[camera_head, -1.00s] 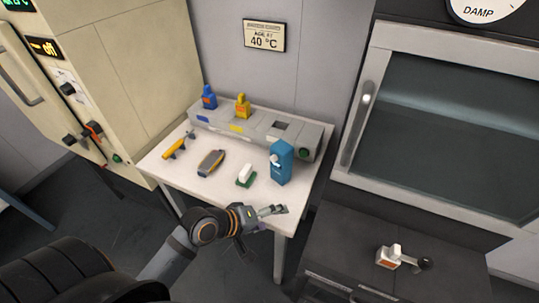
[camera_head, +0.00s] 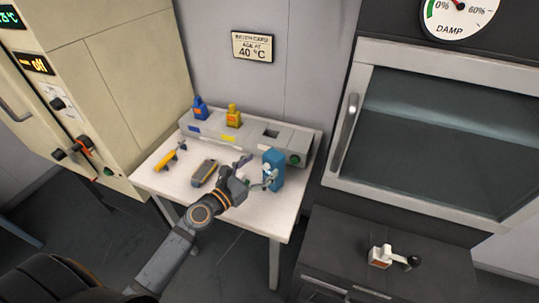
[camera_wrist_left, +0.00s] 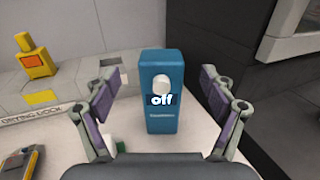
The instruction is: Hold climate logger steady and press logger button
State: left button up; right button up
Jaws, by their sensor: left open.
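The climate logger (camera_head: 274,170) is an upright blue block at the right end of the white table. In the left wrist view the logger (camera_wrist_left: 160,115) stands straight ahead, with a white round knob or button (camera_wrist_left: 161,83) and the word "off" on its face. My left gripper (camera_head: 257,172) reaches over the table to the logger's near side. In the left wrist view its fingers are open, one on each side of the logger, with gaps to both sides. My right gripper is not in view.
Behind the logger is a grey dock (camera_head: 215,142) with a blue bottle (camera_head: 200,109) and a yellow bottle (camera_head: 234,117). A yellow tool (camera_head: 168,159) and a grey-yellow handheld device (camera_head: 204,173) lie left of my gripper. A dark cabinet (camera_head: 330,235) stands at the right.

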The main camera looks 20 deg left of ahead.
aim_at(268, 160)
pick_arm(q)
jog(key=x, duration=0.6)
jog(key=shift+w+d, duration=0.1)
jog(key=shift+w, duration=0.05)
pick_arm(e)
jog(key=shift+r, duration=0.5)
pick_arm(q)
jog(key=c, duration=1.4)
jog(key=shift+o, duration=0.2)
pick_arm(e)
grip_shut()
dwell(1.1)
